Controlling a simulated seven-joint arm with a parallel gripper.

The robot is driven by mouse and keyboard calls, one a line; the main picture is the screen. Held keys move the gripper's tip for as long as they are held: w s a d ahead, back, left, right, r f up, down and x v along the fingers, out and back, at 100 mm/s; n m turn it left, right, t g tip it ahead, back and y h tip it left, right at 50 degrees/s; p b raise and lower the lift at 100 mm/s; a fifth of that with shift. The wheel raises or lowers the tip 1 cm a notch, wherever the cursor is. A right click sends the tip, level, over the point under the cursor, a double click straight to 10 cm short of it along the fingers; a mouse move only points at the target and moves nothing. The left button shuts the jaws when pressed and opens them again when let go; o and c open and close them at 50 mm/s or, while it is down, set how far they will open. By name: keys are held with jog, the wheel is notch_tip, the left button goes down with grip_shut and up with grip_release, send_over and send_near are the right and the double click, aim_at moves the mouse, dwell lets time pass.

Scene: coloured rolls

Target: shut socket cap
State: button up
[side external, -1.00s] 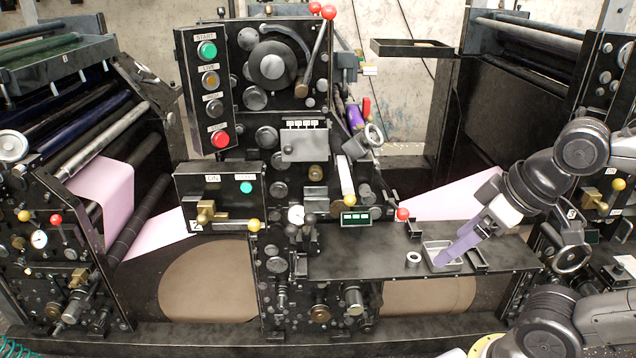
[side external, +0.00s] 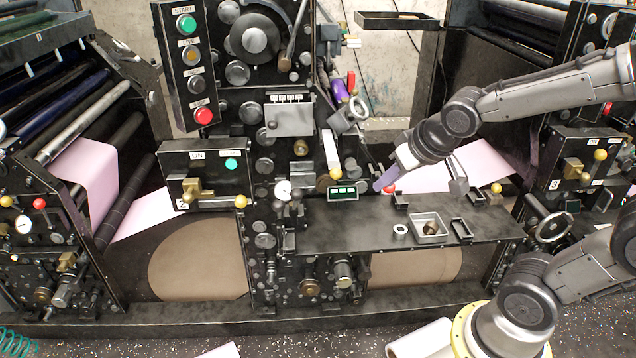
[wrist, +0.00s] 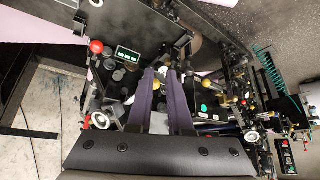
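I cannot pick out a socket cap with certainty in either view. My gripper (side external: 380,184) has two purple fingers and is above the back of the black shelf, beside a red ball knob (side external: 391,187). In the wrist view the two fingers (wrist: 159,72) stand apart with a gap between them, and I see nothing held. The fingers point toward the machine's front panel. The red knob also shows in the wrist view (wrist: 96,46), left of the fingers.
The black shelf (side external: 345,235) carries a metal ring (side external: 400,231), a square metal tray (side external: 418,237) with a brass piece (side external: 431,228) in it, and small black brackets (side external: 462,231). A green-lit display (side external: 343,193) is left of my gripper. The shelf's left part is clear.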

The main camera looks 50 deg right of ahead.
jog(key=shift+m, duration=0.8)
jog(key=w+d+f, duration=0.1)
jog(key=w+f, duration=0.1)
jog(key=w+d+f, duration=0.1)
jog(key=w+f, duration=0.1)
jog(key=w, duration=0.1)
jog(key=w+d+f, duration=0.1)
jog(key=w+f, duration=0.1)
jog(key=shift+w+f, duration=0.3)
jog(key=shift+w, duration=0.05)
grip_shut()
jog(key=w+d+f+m+t+y, duration=0.25)
jog(key=w+f+m, duration=0.25)
jog(key=w+f, duration=0.5)
jog(key=d+f+m+t, duration=0.5)
jog(key=d+m+t, duration=0.25)
jog(key=m, duration=0.25)
jog(key=shift+g+h, duration=0.4)
jog(key=shift+h, duration=0.05)
jog(key=w, duration=0.3)
jog(key=w+f, duration=0.1)
jog(key=w, duration=0.6)
jog(key=shift+w+d+f, duration=0.2)
jog(key=shift+d+f, duration=0.05)
jog(key=shift+d, duration=0.15)
jog(key=shift+r, duration=0.1)
jog(key=shift+s+a+r+m+g, duration=0.1)
jog(key=shift+s+a+m+g, duration=0.1)
jog(key=shift+m+g, duration=0.4)
